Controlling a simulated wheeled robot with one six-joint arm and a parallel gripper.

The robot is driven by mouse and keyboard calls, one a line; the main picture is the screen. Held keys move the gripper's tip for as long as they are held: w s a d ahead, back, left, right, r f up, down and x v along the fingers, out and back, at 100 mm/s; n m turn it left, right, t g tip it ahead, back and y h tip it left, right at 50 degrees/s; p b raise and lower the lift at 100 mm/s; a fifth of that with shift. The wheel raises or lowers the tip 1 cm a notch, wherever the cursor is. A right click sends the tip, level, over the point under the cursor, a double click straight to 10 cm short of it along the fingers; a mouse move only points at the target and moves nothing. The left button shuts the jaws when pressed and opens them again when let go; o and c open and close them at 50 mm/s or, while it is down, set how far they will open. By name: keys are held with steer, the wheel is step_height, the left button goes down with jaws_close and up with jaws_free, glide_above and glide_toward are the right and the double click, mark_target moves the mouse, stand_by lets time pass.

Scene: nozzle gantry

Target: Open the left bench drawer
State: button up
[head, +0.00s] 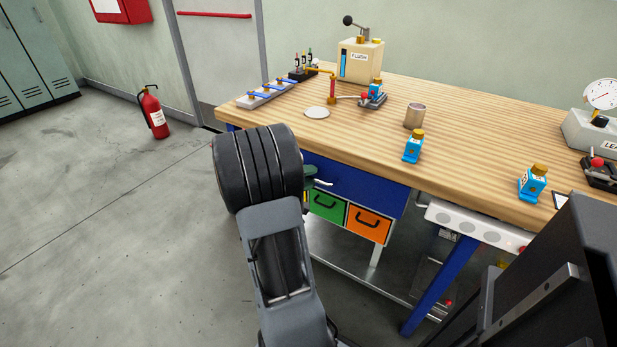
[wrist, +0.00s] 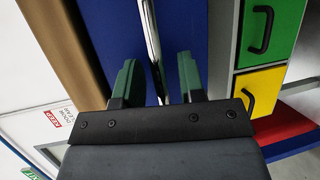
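The blue drawer front (head: 360,185) is under the wooden bench top at its left end, and it looks closed. It fills the middle of the wrist view (wrist: 108,25). Its chrome bar handle (wrist: 150,22) runs up the wrist view, and a short end of it (head: 323,183) shows in the head view. My gripper (wrist: 158,70) has two green fingers, apart, with the handle's lower part between them. Neither finger visibly presses on the bar. In the head view my arm hides most of the gripper and the drawer's left part.
Green (head: 326,206) and orange (head: 368,224) bins sit below the drawer; a yellow bin (wrist: 262,88) shows in the wrist view. The wooden bench top (head: 460,135) overhangs the drawer and holds small blue bottles and a metal cup (head: 414,116).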

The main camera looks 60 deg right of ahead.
steer(key=shift+c, duration=0.5)
jaws_close()
